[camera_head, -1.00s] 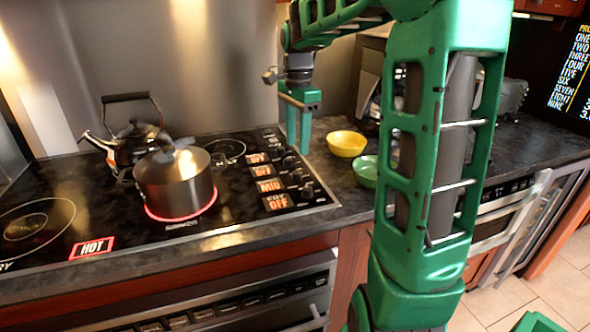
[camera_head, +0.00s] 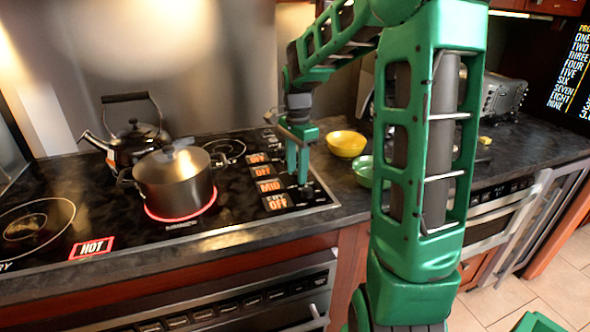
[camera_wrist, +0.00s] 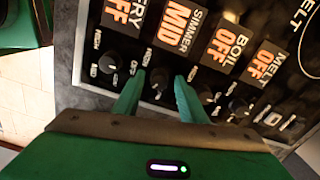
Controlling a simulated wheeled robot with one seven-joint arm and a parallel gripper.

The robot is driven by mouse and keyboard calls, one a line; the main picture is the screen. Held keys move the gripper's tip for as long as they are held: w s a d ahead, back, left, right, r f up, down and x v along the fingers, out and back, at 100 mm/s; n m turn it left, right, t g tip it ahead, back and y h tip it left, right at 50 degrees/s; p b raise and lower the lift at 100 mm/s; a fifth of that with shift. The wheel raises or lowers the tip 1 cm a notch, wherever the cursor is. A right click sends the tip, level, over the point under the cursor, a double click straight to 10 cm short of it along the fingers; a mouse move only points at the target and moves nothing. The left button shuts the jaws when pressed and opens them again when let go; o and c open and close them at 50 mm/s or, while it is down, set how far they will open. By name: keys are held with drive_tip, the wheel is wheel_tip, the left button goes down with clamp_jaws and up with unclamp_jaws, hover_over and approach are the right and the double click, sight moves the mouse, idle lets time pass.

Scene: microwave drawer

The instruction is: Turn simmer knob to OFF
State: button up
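The simmer knob (camera_wrist: 160,76) is a small black knob in the wrist view, below the orange SIMMER label reading MID (camera_wrist: 179,22). My green gripper (camera_wrist: 160,82) is open, with one fingertip on either side of this knob; I cannot tell whether they touch it. In the head view my gripper (camera_head: 298,178) is low over the knob row at the cooktop's right side and hides part of it. The simmer display (camera_head: 269,186) also reads MID there.
Neighbouring knobs sit close by: the fry knob (camera_wrist: 108,62) and the boil knob (camera_wrist: 205,97). A dark pot (camera_head: 175,185) stands on a glowing red burner, with a kettle (camera_head: 132,145) behind. Yellow (camera_head: 346,144) and green (camera_head: 364,172) bowls stand to the right.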

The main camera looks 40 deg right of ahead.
clamp_jaws()
drive_tip(key=shift+n, duration=0.4)
drive_tip(key=n, duration=0.4)
drive_tip(key=shift+w+r+n, duration=0.1)
drive_tip(key=shift+n, duration=0.3)
drive_tip(key=n, duration=1.2)
drive_tip(key=shift+n, duration=0.4)
drive_tip(key=n, duration=0.6)
drive_tip(key=shift+w, duration=0.1)
